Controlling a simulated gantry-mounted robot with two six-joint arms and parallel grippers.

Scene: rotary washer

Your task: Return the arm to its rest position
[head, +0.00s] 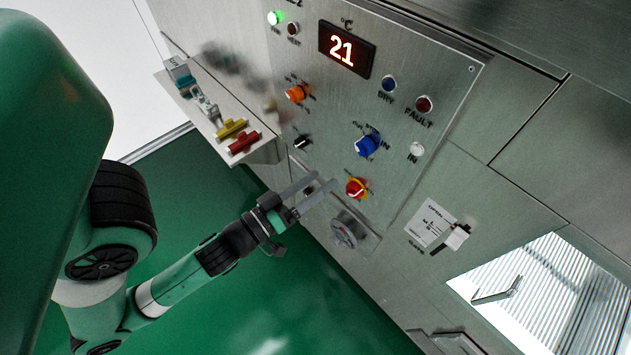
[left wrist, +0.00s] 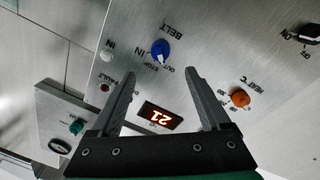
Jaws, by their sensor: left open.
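My left gripper (head: 326,180) is open in the head view, in front of the lower edge of the control panel (head: 420,75), near a red and yellow knob (head: 356,187). In the left wrist view its two fingers (left wrist: 157,74) are spread with nothing between them. The blue knob (left wrist: 160,49) and the lit display (left wrist: 160,115) reading 21 show behind them. I cannot tell whether a fingertip touches the panel. The left arm reaches in from the lower left of the head view. My right gripper is in neither view.
A steel shelf (head: 187,101) with yellow (head: 232,128) and red (head: 243,142) pieces juts out left of the panel. A round metal fitting (head: 344,232) is below the gripper. A window (head: 540,300) is at lower right. The green floor (head: 300,310) is clear.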

